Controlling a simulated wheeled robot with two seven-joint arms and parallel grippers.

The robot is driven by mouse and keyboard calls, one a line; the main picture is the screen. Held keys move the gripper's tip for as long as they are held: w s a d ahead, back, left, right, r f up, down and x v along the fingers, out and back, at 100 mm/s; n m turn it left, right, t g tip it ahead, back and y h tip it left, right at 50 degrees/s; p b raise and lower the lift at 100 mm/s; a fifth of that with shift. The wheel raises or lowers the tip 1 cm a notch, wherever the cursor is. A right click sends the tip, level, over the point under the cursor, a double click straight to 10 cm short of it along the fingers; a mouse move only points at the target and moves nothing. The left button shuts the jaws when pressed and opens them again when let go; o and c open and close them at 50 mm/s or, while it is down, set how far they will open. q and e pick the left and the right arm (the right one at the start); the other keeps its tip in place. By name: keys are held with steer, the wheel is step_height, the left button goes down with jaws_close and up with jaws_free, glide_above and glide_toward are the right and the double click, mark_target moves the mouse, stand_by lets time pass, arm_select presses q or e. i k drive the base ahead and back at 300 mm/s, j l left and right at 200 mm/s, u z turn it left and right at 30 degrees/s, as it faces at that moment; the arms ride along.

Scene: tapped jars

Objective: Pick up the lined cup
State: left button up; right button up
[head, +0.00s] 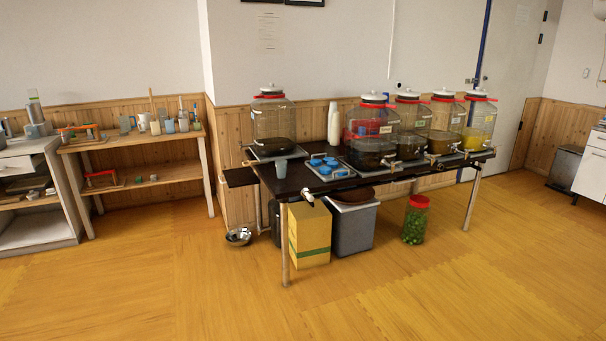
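A small grey-blue cup (281,169) stands upright near the front left of the dark table (312,187), beside a tray (326,168) with several blue round pieces. Several small cups and vessels, among them a pale blue one (169,126), stand on the wooden shelf table at the left. A tall white stack (333,122), perhaps of cups, stands at the back of the dark table. Lines on any cup are too small to make out. Neither of my grippers is in view.
Several large tapped jars, such as the left one (274,121), stand along the dark table. Under it are a yellow box (309,236), a grey bin (351,228) and a red-lidded jar (415,222). A metal bowl (238,237) is on the floor. The front floor is clear.

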mark_target(282, 165)
steer(key=i, duration=0.7)
steer(key=i+u, duration=0.15)
steer(key=i, duration=0.55)
steer(key=i+l, duration=0.2)
steer(key=i, duration=0.5)
steer(key=j+u, duration=0.05)
